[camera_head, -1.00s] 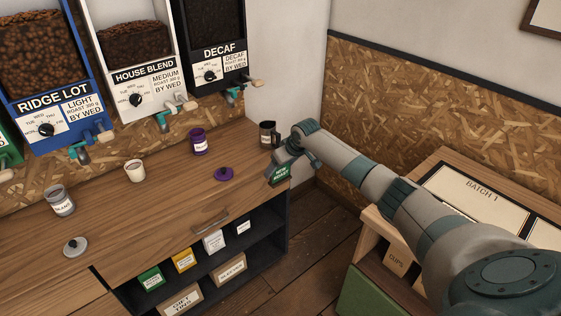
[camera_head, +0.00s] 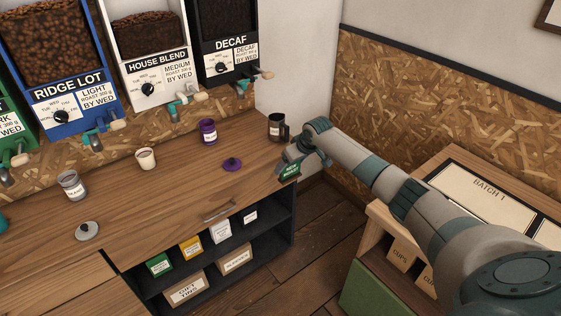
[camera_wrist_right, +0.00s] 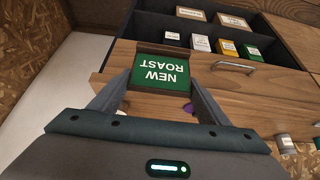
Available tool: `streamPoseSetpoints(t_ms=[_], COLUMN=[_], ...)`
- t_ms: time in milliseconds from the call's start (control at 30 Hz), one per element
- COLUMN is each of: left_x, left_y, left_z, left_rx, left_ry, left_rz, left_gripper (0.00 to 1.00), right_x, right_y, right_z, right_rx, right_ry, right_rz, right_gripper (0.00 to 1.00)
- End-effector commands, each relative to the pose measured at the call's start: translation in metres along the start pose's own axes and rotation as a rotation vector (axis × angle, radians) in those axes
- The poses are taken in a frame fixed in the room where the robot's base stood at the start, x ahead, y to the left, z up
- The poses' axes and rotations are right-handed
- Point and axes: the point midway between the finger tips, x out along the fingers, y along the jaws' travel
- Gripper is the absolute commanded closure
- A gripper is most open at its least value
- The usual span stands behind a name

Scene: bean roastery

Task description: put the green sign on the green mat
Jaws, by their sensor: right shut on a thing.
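The green sign (camera_head: 289,171), lettered NEW ROAST, is held by my right gripper (camera_head: 292,162) at the right end of the wooden counter. The right wrist view shows the green sign (camera_wrist_right: 161,76) between the two fingers of my right gripper (camera_wrist_right: 158,92), its lettering upside down in that picture. The fingers are closed on its sides. My left gripper is not in view.
Shelves below hold small boxes. Bean dispensers line the wall.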

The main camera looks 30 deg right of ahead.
Motion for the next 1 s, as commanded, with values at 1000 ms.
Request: streamPoseSetpoints(t_ms=[1000], left_x=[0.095], left_y=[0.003], left_z=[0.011], left_rx=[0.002], left_ry=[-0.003], left_rz=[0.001], left_gripper=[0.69], right_x=[-0.059], right_y=[-0.265], right_z=[0.18], right_rx=[0.059], right_ry=[0.003], right_rz=[0.03], right_gripper=[0.53])
